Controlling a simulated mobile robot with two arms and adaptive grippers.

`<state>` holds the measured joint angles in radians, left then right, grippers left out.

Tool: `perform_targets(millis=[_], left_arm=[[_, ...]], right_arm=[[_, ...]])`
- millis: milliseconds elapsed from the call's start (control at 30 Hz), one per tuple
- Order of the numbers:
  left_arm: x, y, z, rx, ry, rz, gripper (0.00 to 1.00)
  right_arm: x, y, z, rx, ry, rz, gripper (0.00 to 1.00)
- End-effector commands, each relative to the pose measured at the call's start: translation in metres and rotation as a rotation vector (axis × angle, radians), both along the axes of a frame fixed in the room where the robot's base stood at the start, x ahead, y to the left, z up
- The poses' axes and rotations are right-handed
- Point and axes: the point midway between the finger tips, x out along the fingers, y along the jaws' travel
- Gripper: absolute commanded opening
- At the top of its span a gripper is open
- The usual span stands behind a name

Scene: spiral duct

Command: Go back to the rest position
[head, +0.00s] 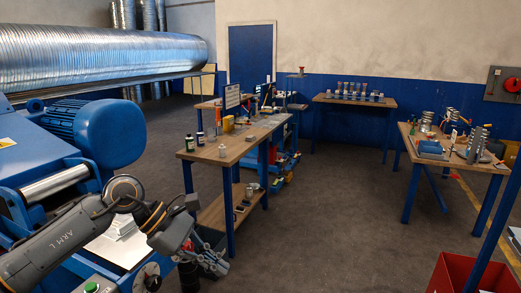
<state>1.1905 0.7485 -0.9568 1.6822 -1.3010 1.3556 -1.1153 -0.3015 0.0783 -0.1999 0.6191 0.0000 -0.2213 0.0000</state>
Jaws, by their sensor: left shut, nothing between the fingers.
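My left arm comes in from the lower left, marked "ARM L". My left gripper (214,262) hangs at its end, shut and empty, low in front of the blue duct machine (92,135) and short of the nearest workbench. It is small and dark in the picture. My right gripper is not in view.
A wooden workbench (206,153) with bottles and tools stands just beyond the gripper. Another bench (486,166) with metal parts is on the right. A red bin (452,273) sits at the lower right. The grey floor (330,210) between the benches is clear.

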Motion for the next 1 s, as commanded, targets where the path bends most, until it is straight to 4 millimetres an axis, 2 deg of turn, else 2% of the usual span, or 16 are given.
perform_targets(millis=[33, 100, 133, 200, 300, 367, 433, 533, 567, 667, 700, 767, 800, 867, 900, 1000], left_arm=[[-0.014, -0.037, 0.0, -0.155, 0.065, 0.018, 0.0], [-0.027, -0.077, 0.016, -0.38, 0.167, 0.076, 0.0], [-0.031, -0.091, 0.025, -0.477, 0.22, 0.107, 0.0], [-0.037, -0.112, 0.048, -0.696, 0.358, 0.188, 0.0], [-0.035, -0.12, 0.078, -0.995, 0.587, 0.333, 0.0], [-0.026, -0.113, 0.091, -1.165, 0.74, 0.435, 0.0], [-0.013, -0.096, 0.097, -1.352, 0.929, 0.565, 0.0], [0.008, -0.059, 0.084, -1.601, 1.209, 0.781, 0.0], [0.014, -0.046, 0.075, -1.672, 1.295, 0.851, 0.0], [0.025, -0.001, 0.028, -1.887, 1.578, 1.109, 0.0], [0.024, 0.017, 0.002, -1.966, 1.687, 1.224, 0.0], [0.017, 0.041, -0.037, -2.069, 1.839, 1.397, 0.0], [0.009, 0.054, -0.063, 1.992, -1.805, -1.415, 0.0], [-0.009, 0.072, -0.102, 1.81, -1.679, -1.386, 0.0], [-0.025, 0.081, -0.127, 1.696, -1.594, -1.368, 0.0], [-0.069, 0.099, -0.181, 1.453, -1.398, -1.32, 0.0]], right_arm=[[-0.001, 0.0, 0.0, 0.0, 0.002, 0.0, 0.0], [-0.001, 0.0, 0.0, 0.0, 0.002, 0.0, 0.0], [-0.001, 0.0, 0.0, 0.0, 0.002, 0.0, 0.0], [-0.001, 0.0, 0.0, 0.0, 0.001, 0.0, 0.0], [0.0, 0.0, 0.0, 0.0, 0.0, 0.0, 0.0], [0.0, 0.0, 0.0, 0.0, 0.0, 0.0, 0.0], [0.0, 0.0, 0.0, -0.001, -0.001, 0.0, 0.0], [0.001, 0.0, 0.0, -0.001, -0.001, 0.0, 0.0], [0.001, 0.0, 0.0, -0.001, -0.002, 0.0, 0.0], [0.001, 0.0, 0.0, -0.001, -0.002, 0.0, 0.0], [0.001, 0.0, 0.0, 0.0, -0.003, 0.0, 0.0], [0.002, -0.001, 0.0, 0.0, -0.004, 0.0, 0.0], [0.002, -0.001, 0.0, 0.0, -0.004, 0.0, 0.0], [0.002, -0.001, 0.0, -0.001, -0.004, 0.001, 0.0], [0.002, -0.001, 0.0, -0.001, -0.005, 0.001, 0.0], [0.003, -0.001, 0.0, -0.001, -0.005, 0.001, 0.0]])
